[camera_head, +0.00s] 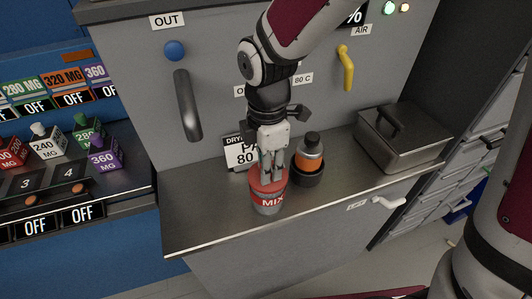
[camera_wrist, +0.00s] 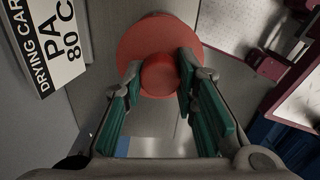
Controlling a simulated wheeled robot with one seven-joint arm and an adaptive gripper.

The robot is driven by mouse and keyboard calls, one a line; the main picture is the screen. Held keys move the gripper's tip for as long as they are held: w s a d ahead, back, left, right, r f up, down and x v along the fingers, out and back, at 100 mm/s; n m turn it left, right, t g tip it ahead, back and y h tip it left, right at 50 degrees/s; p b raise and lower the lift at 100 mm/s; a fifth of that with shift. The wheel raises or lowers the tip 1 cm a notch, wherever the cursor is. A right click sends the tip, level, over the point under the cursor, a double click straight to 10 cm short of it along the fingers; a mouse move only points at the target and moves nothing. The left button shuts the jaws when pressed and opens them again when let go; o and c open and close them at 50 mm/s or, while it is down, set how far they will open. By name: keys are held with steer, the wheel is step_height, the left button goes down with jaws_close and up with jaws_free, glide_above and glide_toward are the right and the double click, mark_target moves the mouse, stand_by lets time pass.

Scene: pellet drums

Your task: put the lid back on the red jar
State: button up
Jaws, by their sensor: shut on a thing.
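The red jar (camera_head: 269,203), marked MIX, stands upright near the front of the steel counter. A red lid (camera_head: 266,180) is at its mouth, directly below my gripper (camera_head: 270,167). I cannot tell whether the lid is fully seated or slightly above the rim. In the wrist view, the lid (camera_wrist: 138,38) is a round red disc with a raised knob. The green-padded fingers of my gripper (camera_wrist: 161,74) are shut on this knob from both sides. The lid hides the jar in the wrist view.
A dark bottle with an orange band (camera_head: 309,155) stands in a black holder right of the jar. A lidded metal box (camera_head: 405,145) sits farther right. The drying card (camera_head: 238,153) stands behind the jar. The counter (camera_head: 205,205) is clear to the left.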

stand_by(0.4)
steer(key=o, duration=1.5)
steer(key=shift+r, duration=0.1)
steer(key=shift+r+p, duration=2.2)
steer(key=shift+r, duration=1.2)
jaws_close()
steer(key=shift+f, duration=0.25)
steer(key=shift+f, duration=0.35)
